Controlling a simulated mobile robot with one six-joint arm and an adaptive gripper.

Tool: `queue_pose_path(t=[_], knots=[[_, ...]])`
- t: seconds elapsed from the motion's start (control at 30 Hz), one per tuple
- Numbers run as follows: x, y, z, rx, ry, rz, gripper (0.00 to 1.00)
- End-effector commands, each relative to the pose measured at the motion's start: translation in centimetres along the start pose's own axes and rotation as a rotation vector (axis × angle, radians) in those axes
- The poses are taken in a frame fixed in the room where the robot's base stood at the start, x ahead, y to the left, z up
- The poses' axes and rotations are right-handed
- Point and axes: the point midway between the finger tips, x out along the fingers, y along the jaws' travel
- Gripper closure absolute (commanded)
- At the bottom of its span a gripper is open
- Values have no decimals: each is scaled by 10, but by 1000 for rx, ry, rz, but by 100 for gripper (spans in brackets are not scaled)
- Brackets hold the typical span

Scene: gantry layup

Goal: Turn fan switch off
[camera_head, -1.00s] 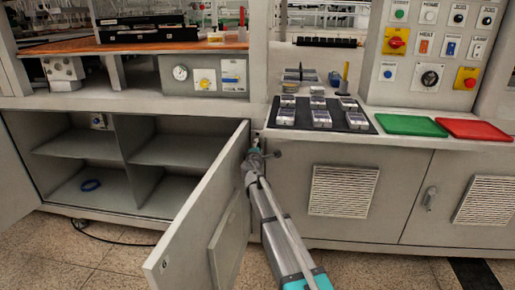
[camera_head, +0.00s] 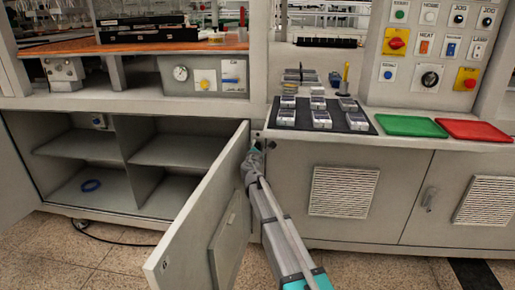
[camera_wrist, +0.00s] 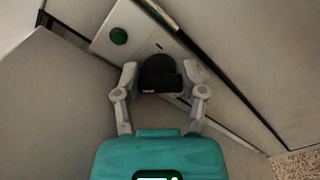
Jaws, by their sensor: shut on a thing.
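In the wrist view a black rounded knob (camera_wrist: 159,66) stands on a grey plate (camera_wrist: 108,22) beside a round green button (camera_wrist: 119,36). My gripper (camera_wrist: 160,80) has one finger on each side of the knob and is shut on it. No fan label can be read, so I cannot tell from lettering that this is the fan switch. In the head view my gripper (camera_head: 254,158) is at the gap between the open cabinet door and the closed front to its right. The knob is hidden there.
The open cabinet door (camera_head: 205,220) stands just left of my arm. A closed vented door (camera_head: 335,210) is to the right. Above are a black mat (camera_head: 357,129) with several grey devices, a green tray (camera_head: 411,126), a red tray (camera_head: 474,130) and a control panel (camera_head: 400,73).

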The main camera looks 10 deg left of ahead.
Motion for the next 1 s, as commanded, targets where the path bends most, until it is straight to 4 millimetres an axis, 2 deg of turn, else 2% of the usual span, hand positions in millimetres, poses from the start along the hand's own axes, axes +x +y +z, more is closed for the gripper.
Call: queue_pose_path(t=[0.17,0.2,0.33,0.37,0.77,1.0], knots=[[1,0,0,-2,0,1,94],[1,0,0,-2,0,1,39],[1,0,0,-1,0,1,15],[1,0,0,-1,0,1,11],[0,0,0,0,0,1,11],[-12,0,0,0,0,0,11]])
